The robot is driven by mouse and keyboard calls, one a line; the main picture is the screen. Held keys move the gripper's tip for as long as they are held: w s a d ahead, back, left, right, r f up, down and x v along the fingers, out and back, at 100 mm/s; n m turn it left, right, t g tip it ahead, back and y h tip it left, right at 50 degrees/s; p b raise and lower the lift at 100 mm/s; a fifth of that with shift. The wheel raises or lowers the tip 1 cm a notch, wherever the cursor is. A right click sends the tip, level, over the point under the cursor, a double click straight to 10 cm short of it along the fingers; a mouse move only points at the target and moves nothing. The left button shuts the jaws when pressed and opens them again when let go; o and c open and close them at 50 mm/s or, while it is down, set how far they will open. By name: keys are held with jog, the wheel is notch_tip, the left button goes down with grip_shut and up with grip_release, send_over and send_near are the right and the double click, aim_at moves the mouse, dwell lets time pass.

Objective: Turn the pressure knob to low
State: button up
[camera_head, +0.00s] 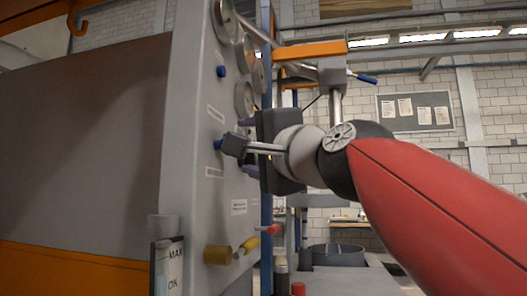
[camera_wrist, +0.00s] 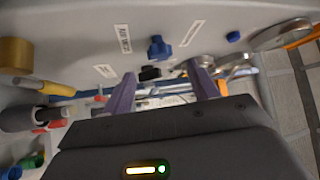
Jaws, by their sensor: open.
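A grey control panel (camera_head: 190,120) carries several knobs and small labels. A blue knob (camera_wrist: 158,48) sits between two labels in the wrist view, and its edge shows in the head view (camera_head: 218,144). A dark block (camera_wrist: 150,73) shows close by it, also visible in the head view (camera_head: 235,145). I cannot read the labels well enough to tell which knob is for pressure. My gripper (camera_wrist: 160,73) is open, its purple fingers spread to either side of the dark block and apart from the blue knob. It also shows in the head view (camera_head: 244,146), facing the panel.
Round gauges (camera_head: 245,60) and a smaller blue knob (camera_head: 221,71) are higher on the panel. A yellow knob (camera_head: 217,254) and red-tipped handle (camera_head: 272,229) stick out below. An orange bar (camera_head: 310,50) is above my arm. A bin (camera_head: 338,255) stands behind.

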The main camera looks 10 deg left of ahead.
jog(key=p+x, duration=0.2)
jog(key=x, duration=0.5)
jog(key=shift+p, duration=0.35)
jog(key=shift+s, duration=0.1)
jog(key=shift+c, duration=0.5)
jog(key=c, duration=0.9)
jog(key=shift+f+b, duration=0.2)
jog(key=shift+b, duration=0.1)
jog(key=shift+b, duration=0.4)
